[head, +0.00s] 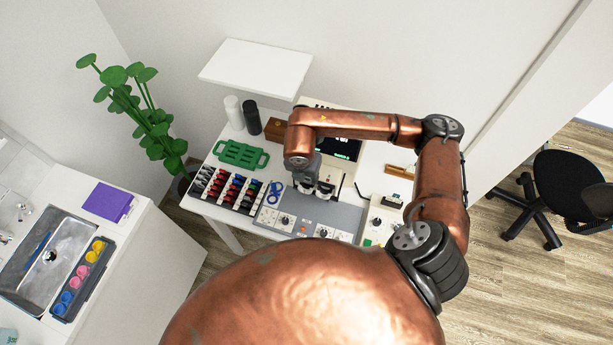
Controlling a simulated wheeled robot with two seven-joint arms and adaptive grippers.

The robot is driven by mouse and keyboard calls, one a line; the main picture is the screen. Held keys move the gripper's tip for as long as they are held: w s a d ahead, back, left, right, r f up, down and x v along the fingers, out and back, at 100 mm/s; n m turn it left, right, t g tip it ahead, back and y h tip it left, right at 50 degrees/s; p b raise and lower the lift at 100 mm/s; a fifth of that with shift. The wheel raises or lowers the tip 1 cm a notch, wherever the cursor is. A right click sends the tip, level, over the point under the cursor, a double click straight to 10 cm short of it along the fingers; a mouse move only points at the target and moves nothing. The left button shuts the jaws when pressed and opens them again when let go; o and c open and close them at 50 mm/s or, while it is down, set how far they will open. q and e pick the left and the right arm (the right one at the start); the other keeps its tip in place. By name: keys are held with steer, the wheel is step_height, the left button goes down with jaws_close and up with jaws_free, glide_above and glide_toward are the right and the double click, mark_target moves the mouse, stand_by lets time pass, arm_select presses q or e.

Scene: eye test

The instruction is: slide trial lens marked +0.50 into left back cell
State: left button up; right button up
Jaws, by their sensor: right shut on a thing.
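My right gripper (317,190) points down over the grey instrument panel (339,214), near the middle of the white table. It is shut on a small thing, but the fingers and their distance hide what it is. A case of lenses (229,188) with black, red and blue tabs lies to the left of the gripper. No marking such as +0.50 can be read at this size. A blue looped item (274,193) lies between the case and the gripper. I cannot make out the left back cell. My left gripper is not in view.
A green rack (242,155), two cylinders, white (234,112) and black (252,117), and a brown box (276,130) stand behind the case. A white shelf (256,68) overhangs the back. A dark screen (345,147) is behind my arm. A sink counter (165,245) stands left.

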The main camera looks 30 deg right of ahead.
steer(key=shift+a+b+x, duration=0.2)
steer(key=shift+b+x, duration=0.8)
steer(key=shift+x, duration=0.15)
steer(key=o, duration=0.8)
steer(key=shift+s, duration=0.2)
steer(key=v, duration=1.2)
steer(key=shift+w+d, duration=0.1)
